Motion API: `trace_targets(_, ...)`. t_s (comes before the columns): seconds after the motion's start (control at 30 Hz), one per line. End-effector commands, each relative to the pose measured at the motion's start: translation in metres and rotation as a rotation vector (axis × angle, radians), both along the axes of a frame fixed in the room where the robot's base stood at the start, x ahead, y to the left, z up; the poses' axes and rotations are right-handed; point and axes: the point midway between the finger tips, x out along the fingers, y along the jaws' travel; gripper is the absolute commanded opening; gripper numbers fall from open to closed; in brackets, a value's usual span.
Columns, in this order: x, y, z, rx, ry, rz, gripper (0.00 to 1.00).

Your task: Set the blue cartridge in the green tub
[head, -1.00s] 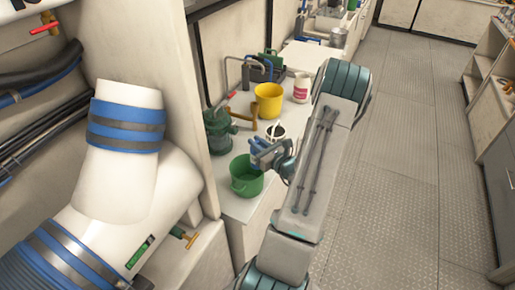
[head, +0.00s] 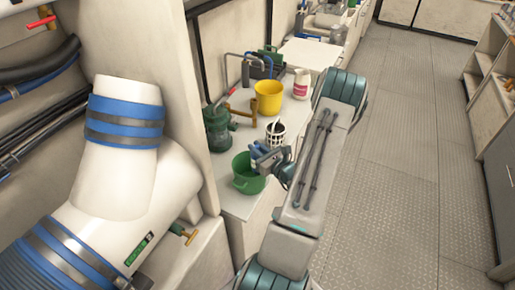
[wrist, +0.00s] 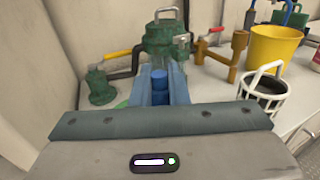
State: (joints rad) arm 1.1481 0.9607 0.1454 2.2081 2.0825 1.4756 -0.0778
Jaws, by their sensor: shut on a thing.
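The green tub (head: 246,176) stands on the white counter, below and beside my gripper (head: 257,155) in the head view. My gripper, also in the wrist view (wrist: 160,88), is shut on the blue cartridge (wrist: 160,79), whose top shows between the fingers. In the head view the gripper is over the tub's upper right rim. A small bit of green rim (wrist: 122,104) shows left of the fingers in the wrist view; the rest of the tub is hidden there by my gripper. How high the cartridge is above the tub I cannot tell.
A green strainer housing (wrist: 165,45) with a wire handle stands behind the gripper. A white slotted basket (head: 275,133), a brass fitting (head: 240,110), a yellow bucket (head: 268,96) and a white-and-red bottle (head: 301,86) stand farther along the counter (head: 238,205).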

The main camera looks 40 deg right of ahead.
Motion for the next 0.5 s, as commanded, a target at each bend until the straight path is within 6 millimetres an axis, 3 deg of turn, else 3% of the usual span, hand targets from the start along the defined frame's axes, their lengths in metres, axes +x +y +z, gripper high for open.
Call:
trace_targets(0.07, 0.0001, -0.0001, 0.0003, 0.000, -0.001, 0.000, 0.00)
trace_targets(0.1, 0.0000, -0.0001, 0.0001, 0.000, 0.000, 0.000, 0.20)
trace_targets(0.17, 0.0000, -0.0001, 0.0002, 0.000, 0.000, 0.000, 0.36)
trace_targets(0.5, 0.0000, -0.0001, 0.0025, 0.000, 0.000, 0.000, 0.36)
